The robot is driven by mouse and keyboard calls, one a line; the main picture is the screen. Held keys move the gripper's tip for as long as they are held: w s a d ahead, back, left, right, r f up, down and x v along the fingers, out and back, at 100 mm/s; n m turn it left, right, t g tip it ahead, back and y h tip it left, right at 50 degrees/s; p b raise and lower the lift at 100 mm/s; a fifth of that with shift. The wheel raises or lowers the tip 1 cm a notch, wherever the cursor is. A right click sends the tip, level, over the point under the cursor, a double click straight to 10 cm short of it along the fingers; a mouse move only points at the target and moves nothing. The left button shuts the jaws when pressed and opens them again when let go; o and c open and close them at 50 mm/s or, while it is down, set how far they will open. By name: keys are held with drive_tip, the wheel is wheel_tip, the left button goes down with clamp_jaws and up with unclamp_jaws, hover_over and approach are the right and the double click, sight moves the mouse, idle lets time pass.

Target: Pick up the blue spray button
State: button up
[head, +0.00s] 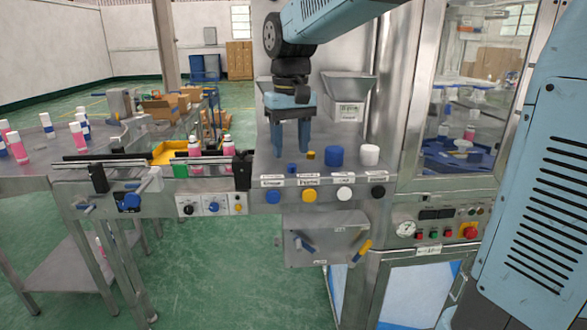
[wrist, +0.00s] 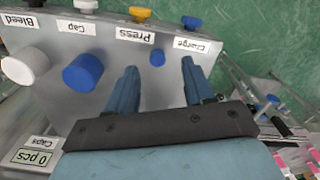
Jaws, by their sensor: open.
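The exact height of the tips above the worktop is hard to tell.
Blue (head: 273,196), yellow, white and black knobs line the front panel. Pink bottles stand on the conveyor (head: 120,161) at left.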

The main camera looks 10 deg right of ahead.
sight(292, 171)
drive_tip(key=f, duration=0.4)
drive_tip(key=shift+w+d, duration=0.15)
drive_tip(key=shift+w, duration=0.05)
clamp_jaws()
